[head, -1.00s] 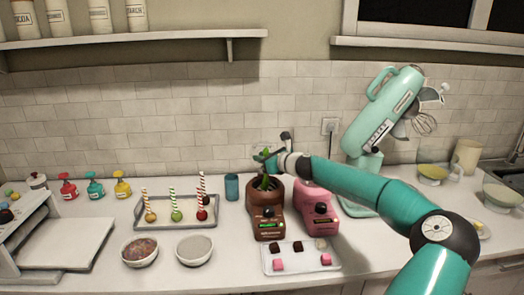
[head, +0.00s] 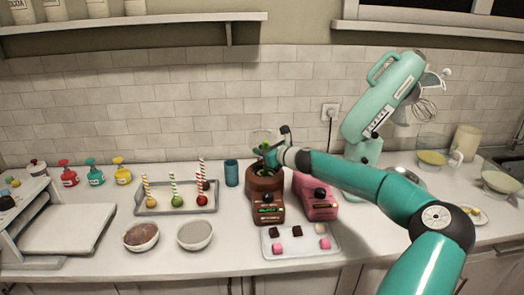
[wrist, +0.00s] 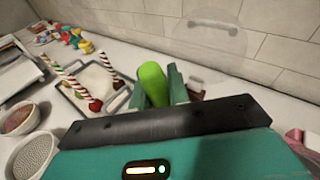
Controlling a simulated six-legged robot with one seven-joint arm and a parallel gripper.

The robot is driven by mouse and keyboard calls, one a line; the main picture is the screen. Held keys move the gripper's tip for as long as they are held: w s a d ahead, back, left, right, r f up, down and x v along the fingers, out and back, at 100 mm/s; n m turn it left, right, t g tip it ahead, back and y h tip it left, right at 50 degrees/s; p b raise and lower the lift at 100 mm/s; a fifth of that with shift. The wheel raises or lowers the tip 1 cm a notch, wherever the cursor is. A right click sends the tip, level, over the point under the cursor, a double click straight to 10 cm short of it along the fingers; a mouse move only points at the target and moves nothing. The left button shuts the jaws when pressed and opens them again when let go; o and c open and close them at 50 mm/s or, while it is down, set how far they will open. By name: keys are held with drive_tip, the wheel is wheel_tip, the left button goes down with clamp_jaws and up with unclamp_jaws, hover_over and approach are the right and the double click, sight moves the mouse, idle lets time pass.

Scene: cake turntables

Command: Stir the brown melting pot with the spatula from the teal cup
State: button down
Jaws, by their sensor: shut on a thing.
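In the wrist view the green handle sits between my two teal fingers (wrist: 159,92). The spatula's lower end is hidden, so I cannot tell how deep it reaches in the pot. The teal cup (head: 231,173) stands upright just left of the pot, with nothing seen sticking out of it.
A pink melting pot (head: 318,205) stands close on the right. A tray of small sweets (head: 300,247) lies in front. To the left are a tray with striped-stick cake pops (head: 150,211) and two bowls (head: 195,236). A teal mixer (head: 380,105) stands right, behind my arm.

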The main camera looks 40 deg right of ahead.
drive_tip(key=shift+f, duration=0.15)
drive_tip(key=shift+f, duration=0.4)
